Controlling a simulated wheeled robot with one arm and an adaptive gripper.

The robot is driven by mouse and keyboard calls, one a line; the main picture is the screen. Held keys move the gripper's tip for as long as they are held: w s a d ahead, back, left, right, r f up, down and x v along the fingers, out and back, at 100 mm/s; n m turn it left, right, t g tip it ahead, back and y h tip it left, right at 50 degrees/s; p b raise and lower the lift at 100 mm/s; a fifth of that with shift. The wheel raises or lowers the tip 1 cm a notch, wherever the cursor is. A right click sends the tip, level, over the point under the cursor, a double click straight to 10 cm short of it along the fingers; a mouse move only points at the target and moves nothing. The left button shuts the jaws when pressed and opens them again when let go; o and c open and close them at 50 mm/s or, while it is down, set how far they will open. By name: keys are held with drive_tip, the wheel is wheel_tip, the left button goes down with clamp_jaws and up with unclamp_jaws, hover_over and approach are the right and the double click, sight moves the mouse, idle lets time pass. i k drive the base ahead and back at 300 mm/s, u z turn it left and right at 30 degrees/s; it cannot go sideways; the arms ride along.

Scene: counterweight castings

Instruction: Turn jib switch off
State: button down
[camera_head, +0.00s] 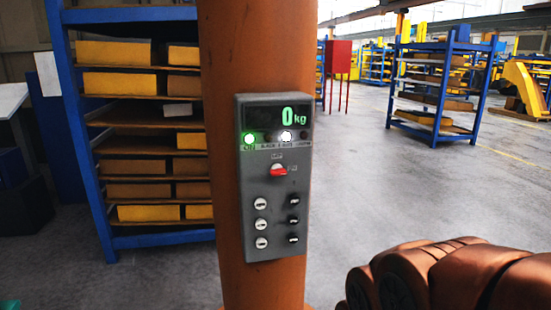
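A grey control box (273,222) is fixed to the front of a thick orange post (258,45). A red rotary switch (278,170) sits near the middle of the box, with small labels above it and to its right. Its handle lies roughly sideways; the labels are too small to read surely. The display (283,117) above reads 0 kg in green. My gripper is not in view.
Light push buttons (260,224) and dark ones (293,219) stand in two columns below the switch. A blue rack (85,130) with yellow and brown boxes stands left, behind the post. Another blue rack (436,85) stands back right.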

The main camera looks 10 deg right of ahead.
sight(277, 170)
drive_tip(key=u, duration=0.55)
drive_tip(key=k, duration=1.3)
drive_tip(key=u, duration=1.15)
drive_tip(key=i, duration=1.25)
drive_tip(key=z, duration=0.75)
drive_tip(key=i, duration=0.4)
drive_tip(key=z, duration=0.3)
